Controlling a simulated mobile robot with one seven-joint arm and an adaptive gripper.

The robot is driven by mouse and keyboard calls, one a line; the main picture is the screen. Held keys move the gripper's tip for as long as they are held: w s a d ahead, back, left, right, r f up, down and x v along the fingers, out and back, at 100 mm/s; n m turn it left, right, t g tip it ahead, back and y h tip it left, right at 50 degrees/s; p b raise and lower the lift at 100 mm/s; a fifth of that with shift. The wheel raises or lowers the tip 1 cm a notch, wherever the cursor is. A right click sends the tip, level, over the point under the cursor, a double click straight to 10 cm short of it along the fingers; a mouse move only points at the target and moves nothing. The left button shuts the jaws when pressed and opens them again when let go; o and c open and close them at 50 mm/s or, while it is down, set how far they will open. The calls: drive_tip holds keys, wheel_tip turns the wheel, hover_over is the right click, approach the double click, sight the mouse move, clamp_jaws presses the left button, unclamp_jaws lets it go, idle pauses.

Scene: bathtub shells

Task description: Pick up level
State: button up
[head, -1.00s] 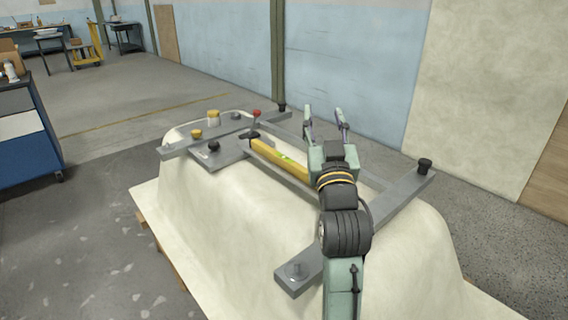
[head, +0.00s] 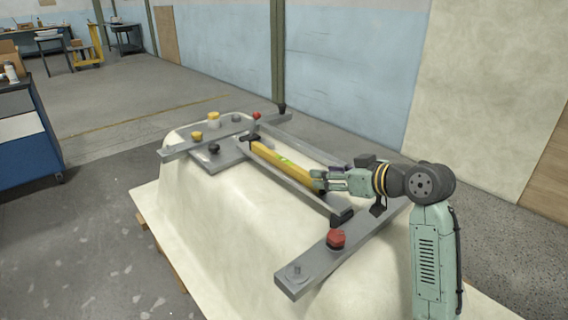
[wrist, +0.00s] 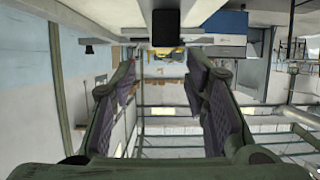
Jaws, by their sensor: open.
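The level (head: 272,156) is a long yellow bar with a green vial near its middle and a dark far end. It lies along the grey metal frame on top of the cream tub shell. My gripper (head: 322,180) is in the head view at the level's nearer part, with the arm coming in from the right. Its fingers overlap the yellow bar in the picture; I cannot tell whether they touch it. In the wrist view my gripper's fingers (wrist: 160,95) are spread apart, with nothing clearly between them. The level's nearer part is partly hidden by my gripper.
Grey crossbars (head: 312,268) span the tub shell (head: 240,225). A red knob (head: 336,238), a black knob (head: 214,149) and yellow-capped pieces (head: 213,118) stand up from the fixture. A blue cart (head: 28,140) is at the left. Floor between cart and shell is clear.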

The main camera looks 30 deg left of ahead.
sight(304, 172)
drive_tip(key=x, duration=0.2)
drive_tip(key=shift+w+a, duration=0.1)
drive_tip(key=shift+a, duration=0.2)
drive_tip(key=p+x, duration=0.2)
drive_tip(key=x, duration=0.2)
drive_tip(key=shift+a, duration=0.3)
drive_tip(key=shift+a+f, duration=0.15)
drive_tip(key=shift+a, duration=0.1)
drive_tip(key=shift+c, duration=0.2)
clamp_jaws()
